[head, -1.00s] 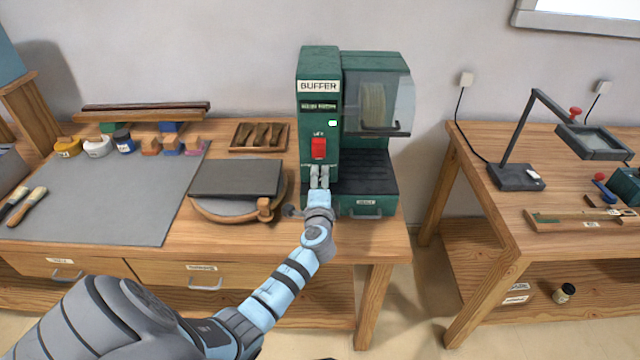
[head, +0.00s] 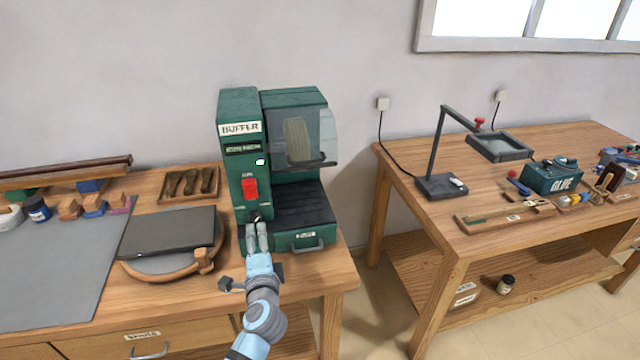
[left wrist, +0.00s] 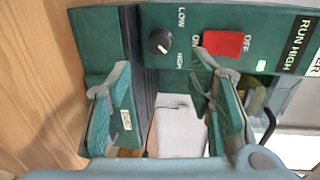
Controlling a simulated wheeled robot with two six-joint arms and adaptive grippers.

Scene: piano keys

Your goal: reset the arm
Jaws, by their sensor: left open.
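My left gripper (head: 257,232) is in front of the green buffer machine (head: 230,120), below its red switch (head: 250,189). In the left wrist view my left gripper (left wrist: 163,66) is open, with its fingers apart and nothing between them. A black LOW/HIGH knob (left wrist: 161,41) shows just beyond the gap between the fingertips, and the red OFF/ON switch (left wrist: 223,43) is beside it. I cannot tell whether a fingertip touches the machine. My right gripper is not in view.
The buffer's clear shield (head: 308,138) and drawer (head: 306,240) are right of my gripper. A dark slab (head: 168,232) on a round wooden stand and a tool tray (head: 188,184) are left. A second bench (head: 400,165) holds a lamp (head: 440,160) and a GLUE box (head: 552,177).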

